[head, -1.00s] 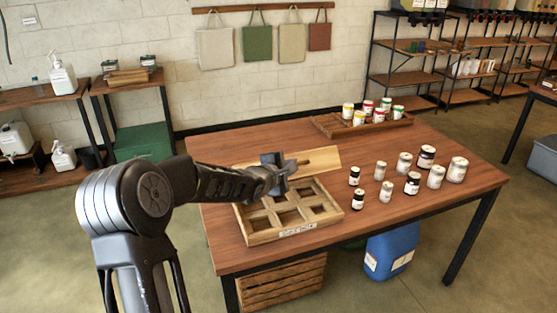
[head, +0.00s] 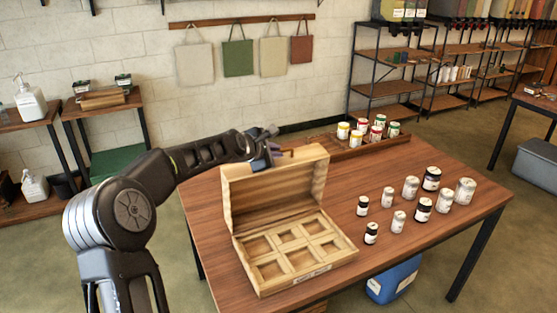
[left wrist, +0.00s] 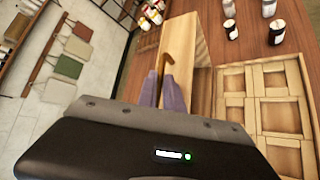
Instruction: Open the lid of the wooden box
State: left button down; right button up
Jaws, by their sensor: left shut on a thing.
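The wooden box (head: 348,250) stands near the front left of the table, its several square compartments uncovered. Its lid (head: 270,193) stands raised at the back edge, its hollow inner side facing me. My left gripper (head: 273,155) is at the lid's top edge, shut on the lid's handle (head: 290,152). In the left wrist view the fingers (left wrist: 162,92) are on either side of the hooked brown handle (left wrist: 168,60), beside the lid (left wrist: 193,45); the box's compartments (left wrist: 262,95) are at the right. The exact contact is partly hidden. My right gripper is out of view.
Several small jars (head: 398,222) stand to the right of the box on the table (head: 330,190). A wooden tray (head: 365,148) with several paint jars stands at the back. A blue container (head: 393,283) is below the table. The table's front right is clear.

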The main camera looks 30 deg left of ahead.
pick_arm(q)
jog(key=shift+w+a+r, duration=0.25)
jog(key=shift+w+a, duration=0.35)
jog(key=shift+a, duration=0.2)
jog(key=c, duration=1.5)
grip_release()
jog(key=shift+f, duration=0.1)
jog(key=shift+s+r, duration=0.2)
jog(key=shift+s, duration=0.25)
jog(key=b+v, duration=0.3)
jog(key=v, duration=0.3)
jog(key=shift+s+r, duration=0.25)
jog(key=shift+s, duration=0.15)
jog(key=shift+c, duration=0.2)
